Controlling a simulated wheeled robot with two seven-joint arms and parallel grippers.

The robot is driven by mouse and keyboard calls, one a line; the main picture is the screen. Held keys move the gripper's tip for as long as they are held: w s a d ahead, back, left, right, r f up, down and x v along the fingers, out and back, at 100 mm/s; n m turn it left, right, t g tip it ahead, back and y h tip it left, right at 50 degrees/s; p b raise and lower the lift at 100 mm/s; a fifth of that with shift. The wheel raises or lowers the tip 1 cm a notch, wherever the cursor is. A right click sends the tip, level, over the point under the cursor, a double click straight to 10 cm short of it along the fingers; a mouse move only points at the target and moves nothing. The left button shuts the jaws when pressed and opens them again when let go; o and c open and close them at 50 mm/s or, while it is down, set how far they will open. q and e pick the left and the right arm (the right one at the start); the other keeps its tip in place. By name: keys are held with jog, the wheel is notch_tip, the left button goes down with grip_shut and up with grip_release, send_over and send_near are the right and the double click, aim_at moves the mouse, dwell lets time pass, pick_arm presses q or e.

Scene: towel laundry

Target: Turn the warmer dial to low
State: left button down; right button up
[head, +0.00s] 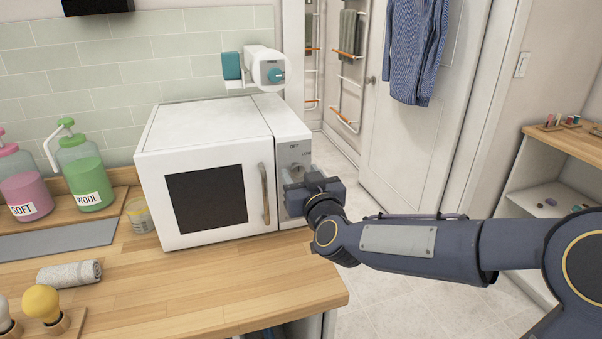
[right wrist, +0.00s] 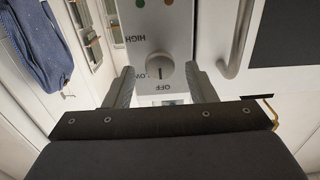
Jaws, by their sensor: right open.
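The white warmer (head: 208,149) stands on the wooden counter with its door shut. Its dial (right wrist: 158,69) is a light round knob on the control panel, which looks upside down in the right wrist view. The dial's mark points to OFF; LOW and HIGH are printed beside it. My right gripper (right wrist: 160,74) is open, its two fingers on either side of the dial with gaps between. In the head view my right gripper (head: 305,188) is in front of the panel and partly hides the dial. My left gripper is not in view.
The warmer's door handle (head: 265,194) is close beside the panel. The counter in front of the warmer is clear.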

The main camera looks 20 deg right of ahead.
jog(key=shift+w, duration=0.35)
jog(key=c, duration=0.9)
jog(key=shift+c, duration=0.2)
